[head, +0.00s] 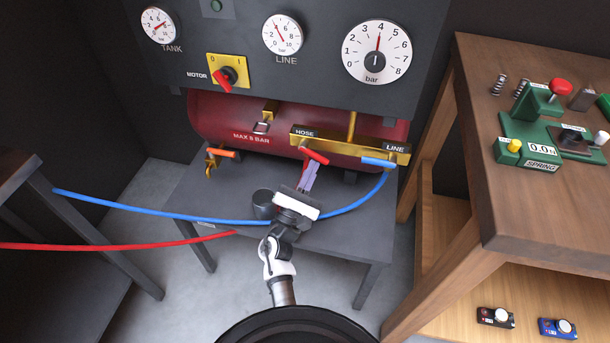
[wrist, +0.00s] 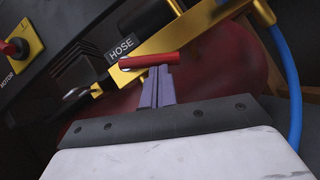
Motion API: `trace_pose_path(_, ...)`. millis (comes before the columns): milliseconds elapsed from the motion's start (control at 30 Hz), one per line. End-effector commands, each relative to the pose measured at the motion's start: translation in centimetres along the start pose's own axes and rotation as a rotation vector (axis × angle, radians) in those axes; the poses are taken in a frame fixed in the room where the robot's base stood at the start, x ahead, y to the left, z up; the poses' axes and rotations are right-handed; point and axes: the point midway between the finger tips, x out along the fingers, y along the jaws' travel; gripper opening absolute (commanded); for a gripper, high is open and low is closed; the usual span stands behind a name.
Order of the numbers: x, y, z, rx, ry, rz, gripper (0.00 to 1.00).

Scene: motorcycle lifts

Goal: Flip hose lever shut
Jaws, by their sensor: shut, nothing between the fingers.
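The red hose lever (head: 315,156) sits on the brass manifold under the HOSE label (head: 305,132), in front of the red tank. It slants slightly down to the right in the head view. In the wrist view the red lever (wrist: 149,60) lies across the picture just beyond my fingertips. My gripper (head: 311,166) is shut and empty, with its fingertips at or very near the lever. In the wrist view the shut fingers (wrist: 158,75) point at the lever's middle. I cannot tell whether they touch it.
A blue LINE lever (head: 378,162) sits to the right on the same manifold (head: 350,145). An orange lever (head: 222,153) is at the left. A blue hose (head: 190,215) passes by my wrist. A wooden bench (head: 540,215) stands at the right.

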Motion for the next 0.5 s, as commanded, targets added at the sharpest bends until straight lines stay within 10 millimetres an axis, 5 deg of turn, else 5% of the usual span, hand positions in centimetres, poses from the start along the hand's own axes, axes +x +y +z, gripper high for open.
trace_pose_path(500,1.0,-1.0,1.5,-0.035,-0.002,0.023,0.00)
